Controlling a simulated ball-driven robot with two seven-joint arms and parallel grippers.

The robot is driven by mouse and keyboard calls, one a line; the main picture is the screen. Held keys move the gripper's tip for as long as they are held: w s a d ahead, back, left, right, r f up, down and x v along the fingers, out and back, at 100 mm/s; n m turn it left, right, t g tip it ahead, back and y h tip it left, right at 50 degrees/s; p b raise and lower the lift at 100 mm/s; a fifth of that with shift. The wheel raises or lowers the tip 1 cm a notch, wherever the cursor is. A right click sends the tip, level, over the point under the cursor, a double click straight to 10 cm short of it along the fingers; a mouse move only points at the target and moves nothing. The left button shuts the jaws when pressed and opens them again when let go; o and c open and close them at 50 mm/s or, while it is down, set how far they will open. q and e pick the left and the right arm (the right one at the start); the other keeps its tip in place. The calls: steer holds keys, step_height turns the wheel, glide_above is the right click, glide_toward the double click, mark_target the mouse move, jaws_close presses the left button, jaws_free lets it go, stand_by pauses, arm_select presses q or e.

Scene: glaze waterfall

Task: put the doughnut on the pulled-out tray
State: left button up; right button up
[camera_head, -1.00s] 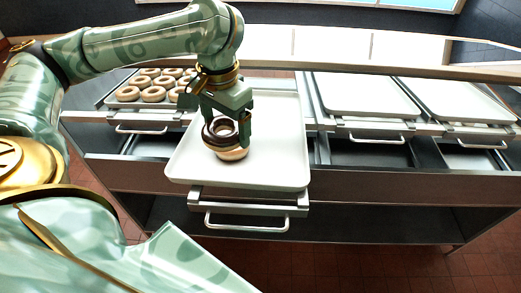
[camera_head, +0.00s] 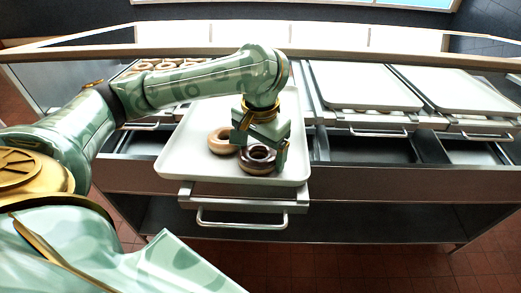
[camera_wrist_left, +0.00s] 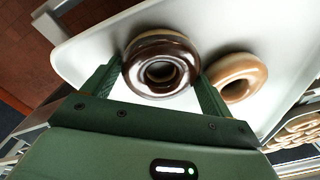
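The chocolate-glazed doughnut (camera_head: 257,168) is between the fingers of my left gripper (camera_head: 261,150), over the front right part of the pulled-out white tray (camera_head: 180,158). In the left wrist view the dark, glossy doughnut (camera_wrist_left: 138,75) sits between the two green fingertips (camera_wrist_left: 160,72), which appear to touch its sides. I cannot tell whether its underside rests on the tray. A plain pale doughnut (camera_head: 219,141) lies on the tray just left of it; it also shows in the left wrist view (camera_wrist_left: 236,93). My right gripper is out of view.
Plain doughnuts (camera_head: 143,66) stand on another tray at the left, partly hidden by my arm. Two empty white trays (camera_head: 360,86) (camera_head: 455,95) are at the right. The pulled-out tray's drawer handle (camera_head: 241,224) sticks out in front. The tray's back is clear.

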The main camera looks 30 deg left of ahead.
arm_select(q)
steer(key=shift+s, duration=0.1)
step_height(320, 180, up, 12)
steer(key=p, duration=0.5)
stand_by(0.5)
